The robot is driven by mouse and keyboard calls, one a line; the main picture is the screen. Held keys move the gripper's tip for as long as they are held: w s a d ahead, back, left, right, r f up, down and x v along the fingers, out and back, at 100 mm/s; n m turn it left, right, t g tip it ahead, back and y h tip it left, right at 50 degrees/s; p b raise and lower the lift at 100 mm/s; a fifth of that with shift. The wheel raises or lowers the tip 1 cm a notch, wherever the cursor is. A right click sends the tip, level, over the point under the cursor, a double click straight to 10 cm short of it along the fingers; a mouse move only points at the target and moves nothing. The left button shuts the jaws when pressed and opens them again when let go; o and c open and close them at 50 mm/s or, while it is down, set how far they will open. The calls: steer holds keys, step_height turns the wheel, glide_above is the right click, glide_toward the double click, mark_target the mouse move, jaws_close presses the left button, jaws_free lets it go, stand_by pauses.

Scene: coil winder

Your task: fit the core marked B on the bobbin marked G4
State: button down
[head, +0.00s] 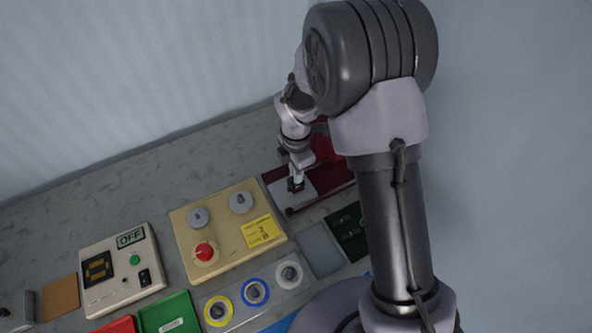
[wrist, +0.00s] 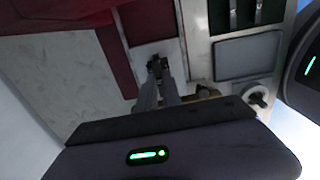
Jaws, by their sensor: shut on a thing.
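My gripper (head: 297,184) is low over a pale plate (head: 312,198) in front of a dark red machine. It also shows in the wrist view (wrist: 158,70), its fingers shut on a small dark piece (wrist: 155,62). That piece looks like a core, but no letter on it is legible. It is over the pale plate; I cannot tell whether it touches. Several grey bobbin-like spools stand in yellow (head: 218,311), blue (head: 256,292) and white (head: 289,274) rings. I cannot read a G4 mark on any. One spool (wrist: 257,97) shows at right in the wrist view.
A dark green slotted tray (head: 347,224) and a grey pad (head: 320,249) lie right of the beige panel (head: 226,226) with its red knob (head: 204,251). The OFF box (head: 122,270) and green tray (head: 170,315) are further left. The red machine (head: 326,150) stands close behind my gripper.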

steer(key=shift+f, duration=0.65)
steer(key=shift+w, duration=0.1)
steer(key=shift+f+b, duration=0.45)
steer(key=shift+b, duration=0.05)
steer(key=c, duration=1.4)
jaws_free()
steer(key=shift+c, duration=0.2)
step_height(320, 180, up, 18)
steer(key=p, duration=0.5)
steer(key=shift+f+p, duration=0.2)
steer(key=shift+p, duration=0.15)
